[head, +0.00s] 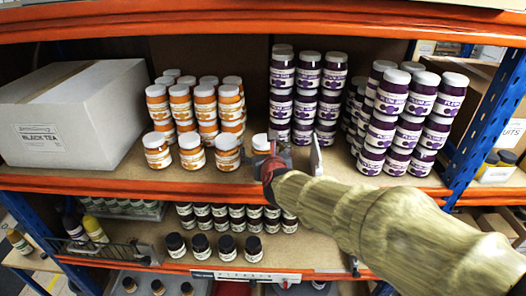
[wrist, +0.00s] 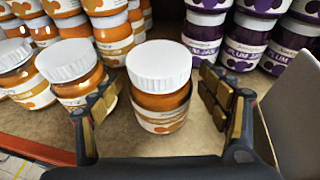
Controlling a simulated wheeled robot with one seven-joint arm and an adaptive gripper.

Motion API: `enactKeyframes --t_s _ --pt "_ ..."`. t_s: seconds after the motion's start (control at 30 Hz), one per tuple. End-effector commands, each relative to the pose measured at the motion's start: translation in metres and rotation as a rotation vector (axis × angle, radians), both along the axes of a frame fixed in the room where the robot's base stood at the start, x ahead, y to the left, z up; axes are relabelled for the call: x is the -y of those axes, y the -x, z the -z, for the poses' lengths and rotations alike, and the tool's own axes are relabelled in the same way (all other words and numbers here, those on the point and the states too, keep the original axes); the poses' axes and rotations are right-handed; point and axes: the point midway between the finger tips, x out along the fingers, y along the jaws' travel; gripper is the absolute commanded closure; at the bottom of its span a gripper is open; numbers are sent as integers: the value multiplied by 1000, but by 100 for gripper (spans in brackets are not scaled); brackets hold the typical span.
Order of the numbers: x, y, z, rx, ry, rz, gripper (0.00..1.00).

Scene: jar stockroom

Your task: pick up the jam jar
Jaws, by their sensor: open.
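An orange jam jar with a white lid (wrist: 158,92) stands upright on the shelf between the two fingers of my open gripper (wrist: 155,112). In the head view, that jar (head: 261,144) is at the right end of the front orange row, partly hidden behind my gripper (head: 290,158). Other orange jars (head: 227,152) stand to its left in stacks and a front row. Purple plum jam jars (head: 307,90) are stacked behind and to the right.
A white "Black Tea" box (head: 70,118) stands at the left of the shelf. More purple jars (head: 413,125) are stacked at the right. Dark jars (head: 226,247) stand on the shelf below. The orange shelf edge (head: 130,184) runs along the front.

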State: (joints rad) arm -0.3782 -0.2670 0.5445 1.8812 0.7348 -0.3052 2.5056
Motion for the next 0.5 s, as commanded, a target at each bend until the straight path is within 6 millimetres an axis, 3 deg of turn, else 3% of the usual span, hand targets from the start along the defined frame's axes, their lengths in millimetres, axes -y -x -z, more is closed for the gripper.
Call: enactKeyframes --t_s 0.27,0.5 --pt "0 -3 1 1 0 0 24" --pt "-1 -3 1 1 0 0 37"
